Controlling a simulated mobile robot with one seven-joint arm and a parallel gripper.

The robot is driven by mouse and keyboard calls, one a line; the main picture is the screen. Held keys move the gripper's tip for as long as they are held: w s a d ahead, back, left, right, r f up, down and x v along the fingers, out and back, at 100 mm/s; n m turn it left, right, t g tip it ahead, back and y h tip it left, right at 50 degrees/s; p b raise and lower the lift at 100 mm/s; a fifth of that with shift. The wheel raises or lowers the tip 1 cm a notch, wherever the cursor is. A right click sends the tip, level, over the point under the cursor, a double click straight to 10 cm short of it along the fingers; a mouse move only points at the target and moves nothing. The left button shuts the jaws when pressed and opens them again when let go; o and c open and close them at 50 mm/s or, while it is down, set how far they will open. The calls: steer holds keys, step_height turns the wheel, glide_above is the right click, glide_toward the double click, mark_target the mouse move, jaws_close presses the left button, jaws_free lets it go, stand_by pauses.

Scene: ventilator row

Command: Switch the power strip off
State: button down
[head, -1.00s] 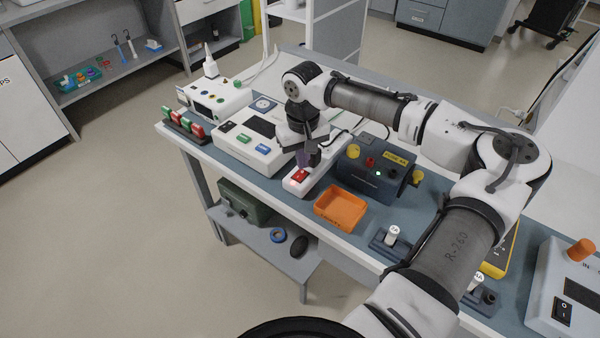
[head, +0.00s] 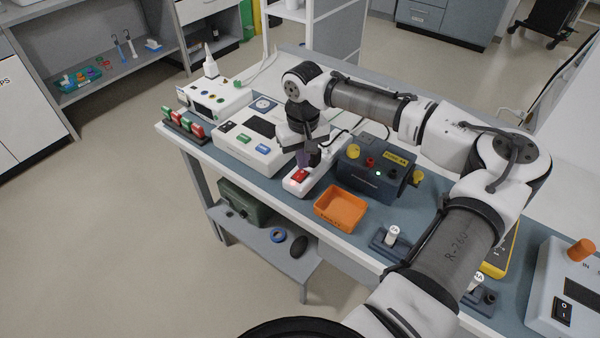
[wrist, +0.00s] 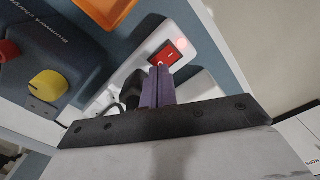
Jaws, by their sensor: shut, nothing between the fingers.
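The power strip (head: 320,178) is a long white bar lying on the bench between a white device and a dark blue box. Its red rocker switch (head: 299,175) is at the end near the bench's front edge. In the wrist view the red switch (wrist: 167,54) shows a white mark, and a reddish glow (wrist: 182,42) lies beside it on the strip. A black plug (wrist: 133,88) sits in the strip behind the switch. My gripper (head: 307,163) is shut and empty, pointing down over the strip. Its purple fingers (wrist: 157,70) end right at the switch's edge; contact cannot be told.
An orange tray (head: 340,210) stands to the right at the front edge. The dark blue box (head: 376,172) with knobs is close on the right, the white device (head: 252,140) on the left. A fuse holder (head: 391,237) stands further right.

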mark_target(303, 171)
steer(key=shift+f+b, duration=0.4)
steer(key=shift+f, duration=0.6)
stand_by(0.6)
step_height(303, 171, up, 7)
steer(key=p, duration=0.6)
steer(key=shift+p, duration=0.4)
